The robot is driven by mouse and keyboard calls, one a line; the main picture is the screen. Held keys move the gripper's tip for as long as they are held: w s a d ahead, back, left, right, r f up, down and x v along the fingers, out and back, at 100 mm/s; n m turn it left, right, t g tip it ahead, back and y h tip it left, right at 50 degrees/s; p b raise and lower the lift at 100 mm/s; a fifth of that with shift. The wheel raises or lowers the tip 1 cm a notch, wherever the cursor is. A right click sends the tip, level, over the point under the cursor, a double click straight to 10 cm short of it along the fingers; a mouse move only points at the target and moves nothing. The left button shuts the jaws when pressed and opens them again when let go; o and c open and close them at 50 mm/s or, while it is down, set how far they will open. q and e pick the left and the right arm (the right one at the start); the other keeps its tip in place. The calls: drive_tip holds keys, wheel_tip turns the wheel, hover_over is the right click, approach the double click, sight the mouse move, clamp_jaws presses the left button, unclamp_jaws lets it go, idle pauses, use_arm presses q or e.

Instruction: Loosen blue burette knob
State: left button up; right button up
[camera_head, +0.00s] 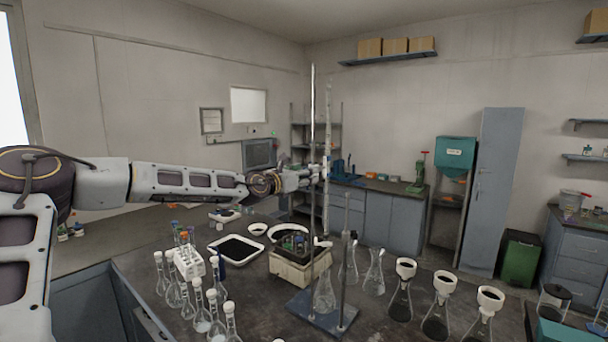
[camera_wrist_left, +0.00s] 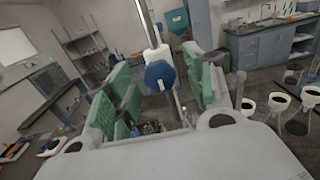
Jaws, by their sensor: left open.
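The blue burette knob (camera_wrist_left: 160,75) is a faceted dark blue piece in the left wrist view, in front of a white fitting (camera_wrist_left: 157,55). My left gripper (camera_wrist_left: 164,92) is open, with green-padded fingers on either side of the knob and visible gaps to it. In the head view my left gripper (camera_head: 312,178) reaches in from the left to the tall burette (camera_head: 328,125) beside the metal stand rod (camera_head: 313,100). The knob is too small to make out clearly there. My right gripper is not in view.
The stand's blue base (camera_head: 325,319) carries a clear flask (camera_head: 324,293). Flasks with white funnels (camera_head: 405,268) stand to the right. Stoppered flasks (camera_head: 213,300), a white rack (camera_head: 188,264) and a black-filled tray (camera_head: 236,249) are at left. A white-based device (camera_head: 298,268) stands behind the stand.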

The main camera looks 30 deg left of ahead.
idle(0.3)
use_arm(q)
drive_tip(key=c, duration=1)
drive_tip(key=shift+c, duration=0.2)
drive_tip(key=n+b, duration=0.6)
drive_tip(key=n, duration=1.1)
drive_tip(key=shift+n+b, duration=0.4)
